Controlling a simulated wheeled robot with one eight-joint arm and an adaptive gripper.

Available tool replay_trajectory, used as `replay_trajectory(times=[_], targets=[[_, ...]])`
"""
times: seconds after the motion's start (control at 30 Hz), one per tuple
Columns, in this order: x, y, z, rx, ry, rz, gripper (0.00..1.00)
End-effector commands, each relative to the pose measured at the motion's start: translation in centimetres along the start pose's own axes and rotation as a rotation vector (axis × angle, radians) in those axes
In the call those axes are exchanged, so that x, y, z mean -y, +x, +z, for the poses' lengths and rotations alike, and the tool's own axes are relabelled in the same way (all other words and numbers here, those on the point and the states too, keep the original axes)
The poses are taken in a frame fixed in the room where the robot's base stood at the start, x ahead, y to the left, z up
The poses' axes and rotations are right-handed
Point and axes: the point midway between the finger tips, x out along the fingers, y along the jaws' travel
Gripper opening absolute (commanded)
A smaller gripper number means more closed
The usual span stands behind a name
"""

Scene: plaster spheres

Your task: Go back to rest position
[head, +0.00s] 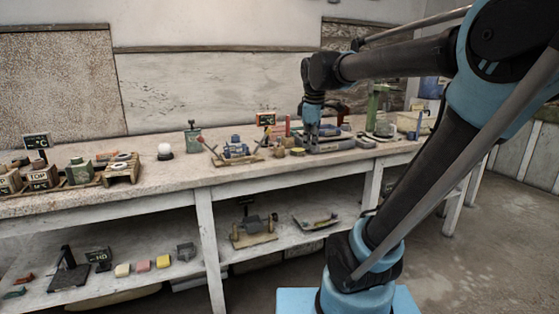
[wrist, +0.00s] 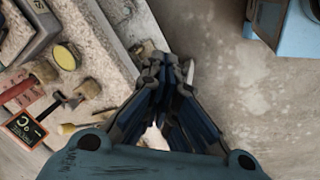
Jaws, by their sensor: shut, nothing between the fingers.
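My gripper (head: 311,142) hangs pointing down at the bench's front side, right of the middle of the head view. In the wrist view its dark blue fingers (wrist: 165,68) come together at the tips, with nothing seen held at the tips. A pale patch shows between the finger links, and I cannot tell what it is. My arm reaches in from the right, bent at the elbow. A white sphere (head: 164,149) sits on a small dark stand on the bench, well left of my gripper.
The long bench (head: 190,185) carries small tools and blocks. A green upright device (head: 376,108) stands right of my gripper. A lower shelf (head: 185,284) holds coloured blocks. In the wrist view a round yellow-topped thing (wrist: 66,57) lies left. Bare floor (wrist: 238,100) is free at right.

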Motion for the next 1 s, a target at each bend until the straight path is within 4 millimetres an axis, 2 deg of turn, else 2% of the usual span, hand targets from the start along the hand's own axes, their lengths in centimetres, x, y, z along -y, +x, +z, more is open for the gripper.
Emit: replay_trajectory(times=[0.03, 0.1, 0.3, 0.5, 0.6, 0.8, 1.0], targets=[[1.4, 1.0, 1.7, 0.005, 0.083, -0.003, 0.0], [3.3, 2.2, 3.7, 0.01, 0.203, -0.008, 0.0], [8.9, 6.3, 8.8, 0.027, 0.548, -0.022, 0.0], [14.7, 10.8, 12.9, 0.045, 0.884, -0.03, 0.0], [17.1, 12.8, 14.4, 0.054, 1.026, -0.033, 0.0], [19.9, 15.3, 16.0, 0.065, 1.192, -0.036, 0.0], [20.3, 15.6, 16.2, 0.067, 1.223, -0.036, 0.0]])
